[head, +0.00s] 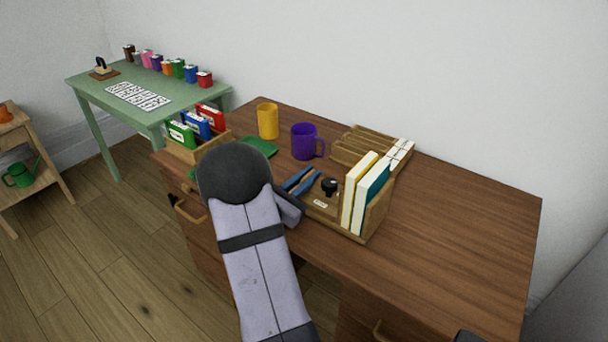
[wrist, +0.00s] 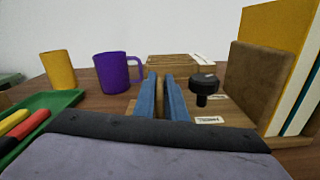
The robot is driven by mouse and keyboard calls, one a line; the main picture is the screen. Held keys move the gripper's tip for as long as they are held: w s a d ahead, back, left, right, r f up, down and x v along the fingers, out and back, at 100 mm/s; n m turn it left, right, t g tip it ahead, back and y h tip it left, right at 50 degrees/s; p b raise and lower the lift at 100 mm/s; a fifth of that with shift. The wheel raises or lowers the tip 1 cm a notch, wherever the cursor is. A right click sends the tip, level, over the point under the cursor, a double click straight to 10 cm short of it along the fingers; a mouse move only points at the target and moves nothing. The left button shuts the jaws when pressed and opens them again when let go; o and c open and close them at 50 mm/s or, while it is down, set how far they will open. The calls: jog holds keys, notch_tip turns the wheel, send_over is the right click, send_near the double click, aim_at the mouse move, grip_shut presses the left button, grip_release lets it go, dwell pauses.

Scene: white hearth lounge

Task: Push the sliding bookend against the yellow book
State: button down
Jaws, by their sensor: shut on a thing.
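The book rack (head: 375,222) stands near the desk's front edge. It holds a yellow book (head: 361,166) with a teal book (head: 374,183) to its right. In the wrist view, the brown wooden bookend (wrist: 258,85) stands upright in front of the yellow book (wrist: 272,25); I cannot tell whether they touch. A black knob (wrist: 204,88) stands left of the bookend, over the rack's base. My gripper (wrist: 161,78) has its two blue fingers close together, left of the knob and apart from the bookend.
A purple mug (head: 303,141) and a yellow cup (head: 268,120) stand behind my gripper. A slatted wooden rack (head: 358,147) is behind the books. A green tray (wrist: 48,112) and a file box (head: 183,153) are to the left. The desk's right side is clear.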

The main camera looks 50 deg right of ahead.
jog(key=c, duration=1.8)
grip_release()
jog(key=shift+c, duration=0.2)
jog(key=shift+a, duration=3.65)
